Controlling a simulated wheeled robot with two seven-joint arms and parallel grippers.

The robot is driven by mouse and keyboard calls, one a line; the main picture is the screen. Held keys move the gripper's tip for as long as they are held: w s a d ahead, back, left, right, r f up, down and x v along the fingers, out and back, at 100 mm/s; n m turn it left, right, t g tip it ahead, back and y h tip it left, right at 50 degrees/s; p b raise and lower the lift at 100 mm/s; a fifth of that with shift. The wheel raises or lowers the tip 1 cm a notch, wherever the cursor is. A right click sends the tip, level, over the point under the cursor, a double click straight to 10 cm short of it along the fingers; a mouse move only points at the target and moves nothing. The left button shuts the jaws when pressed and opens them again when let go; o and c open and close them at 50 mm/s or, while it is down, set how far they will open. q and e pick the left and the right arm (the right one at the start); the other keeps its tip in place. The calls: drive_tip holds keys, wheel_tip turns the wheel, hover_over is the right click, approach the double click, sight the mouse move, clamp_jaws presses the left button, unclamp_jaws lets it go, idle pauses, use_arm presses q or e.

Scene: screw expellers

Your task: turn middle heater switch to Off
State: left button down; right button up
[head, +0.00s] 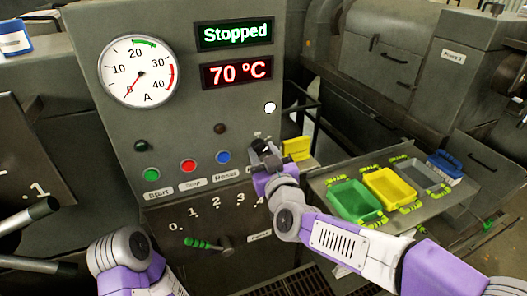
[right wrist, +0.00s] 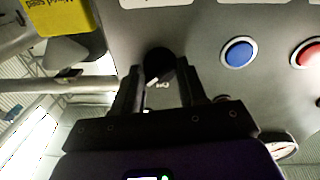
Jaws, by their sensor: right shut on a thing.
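A control panel (head: 85,110) stands in front of me. Its display (head: 235,34) reads "Stopped", and a red display (head: 237,72) reads 70 °C. My right gripper (head: 262,155) is at the panel's lower right. In the right wrist view, which shows the panel upside down, a round black knob (right wrist: 158,64) sits between the fingertips of my right gripper (right wrist: 160,80). The fingers are shut on it. A small white mark shows on the knob, with small lettering beside it, too small to read surely. In the head view the gripper mostly hides the knob.
A white lamp (head: 270,107) is above the gripper. Green (head: 152,174), red (head: 188,166) and blue (head: 223,157) buttons are to its left. A green-handled lever (head: 203,244) is below. Green (head: 354,203) and yellow (head: 389,189) trays stand at right, near my right forearm.

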drive_tip(key=n+p, duration=0.1)
drive_tip(key=n, duration=0.3)
drive_tip(key=shift+n, duration=0.3)
drive_tip(key=n, duration=0.2)
drive_tip(key=n+p, duration=0.1)
drive_tip(key=n, duration=0.2)
drive_tip(key=shift+f+n+y, duration=0.2)
drive_tip(key=shift+n+y, duration=0.1)
drive_tip(key=shift+y, duration=0.1)
drive_tip(key=o, duration=1)
drive_tip(key=v, duration=0.7)
drive_tip(key=shift+s+d, duration=0.1)
drive_tip(key=shift+s, duration=0.2)
drive_tip(key=shift+f, duration=0.1)
